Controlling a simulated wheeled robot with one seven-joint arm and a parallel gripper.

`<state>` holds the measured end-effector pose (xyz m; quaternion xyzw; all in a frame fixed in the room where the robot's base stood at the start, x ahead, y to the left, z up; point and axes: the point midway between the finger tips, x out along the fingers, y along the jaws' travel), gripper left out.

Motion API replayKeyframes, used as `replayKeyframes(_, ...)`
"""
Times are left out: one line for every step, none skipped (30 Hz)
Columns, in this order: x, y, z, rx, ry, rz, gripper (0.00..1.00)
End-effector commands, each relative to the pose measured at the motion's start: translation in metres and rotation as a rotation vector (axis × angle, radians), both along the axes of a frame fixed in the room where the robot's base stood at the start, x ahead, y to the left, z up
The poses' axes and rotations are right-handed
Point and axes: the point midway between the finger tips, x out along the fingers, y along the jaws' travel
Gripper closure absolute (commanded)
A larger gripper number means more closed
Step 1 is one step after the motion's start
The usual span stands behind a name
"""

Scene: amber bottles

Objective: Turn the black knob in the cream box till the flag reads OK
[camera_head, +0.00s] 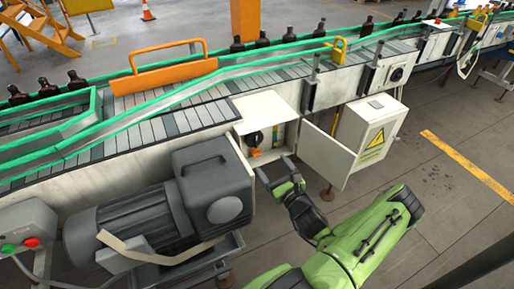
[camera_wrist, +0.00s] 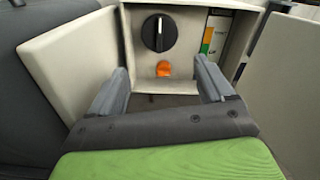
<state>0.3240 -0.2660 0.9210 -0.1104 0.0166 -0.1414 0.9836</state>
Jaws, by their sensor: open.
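The cream box (camera_head: 238,131) is set in the side of the conveyor, with its door (camera_head: 325,157) standing open to the right. Inside it is the round black knob (camera_head: 254,138), which also shows in the wrist view (camera_wrist: 159,33) with a white pointer line running about upright. An orange piece (camera_wrist: 164,69) sits just below the knob. To its right is a strip (camera_wrist: 210,38) with green, white and orange parts; I cannot read any OK. My gripper (camera_head: 274,171) is open and empty in front of the box, its fingers (camera_wrist: 164,82) apart and short of the knob.
A large grey motor (camera_head: 160,205) stands close left of my gripper. A second cream cabinet (camera_head: 370,128) with a yellow warning sign is to the right, behind the open door. The conveyor (camera_head: 190,120) with green rails and amber bottles (camera_head: 76,79) runs above. Floor at right is mostly clear.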

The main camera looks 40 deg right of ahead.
Motion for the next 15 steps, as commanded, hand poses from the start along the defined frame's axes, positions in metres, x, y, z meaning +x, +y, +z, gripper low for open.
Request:
replayKeyframes(0.014, -0.003, 0.003, -0.009, -0.005, 0.004, 0.19)
replayKeyframes(0.022, -0.005, 0.003, -0.010, -0.003, 0.005, 0.19)
replayKeyframes(0.032, -0.008, 0.004, -0.011, -0.003, 0.005, 0.19)
replayKeyframes(0.039, -0.009, 0.005, -0.011, -0.005, 0.005, 0.19)
replayKeyframes(0.046, -0.012, 0.005, -0.011, -0.003, 0.005, 0.19)
replayKeyframes(0.056, -0.015, 0.005, -0.011, -0.003, 0.005, 0.19)
replayKeyframes(0.063, -0.017, 0.006, -0.012, -0.005, 0.005, 0.19)
replayKeyframes(0.070, -0.019, 0.006, -0.012, -0.005, 0.004, 0.19)
replayKeyframes(0.079, -0.022, 0.005, -0.012, -0.004, 0.004, 0.19)
replayKeyframes(0.085, -0.024, 0.006, -0.010, -0.005, 0.002, 0.19)
replayKeyframes(0.090, -0.026, 0.006, -0.010, -0.006, 0.002, 0.19)
replayKeyframes(0.096, -0.027, 0.006, -0.009, -0.005, 0.002, 0.19)
replayKeyframes(0.100, -0.029, 0.005, -0.008, -0.004, 0.001, 0.19)
replayKeyframes(0.104, -0.030, 0.005, -0.007, -0.004, 0.001, 0.19)
replayKeyframes(0.107, -0.031, 0.005, -0.005, -0.004, 0.001, 0.19)
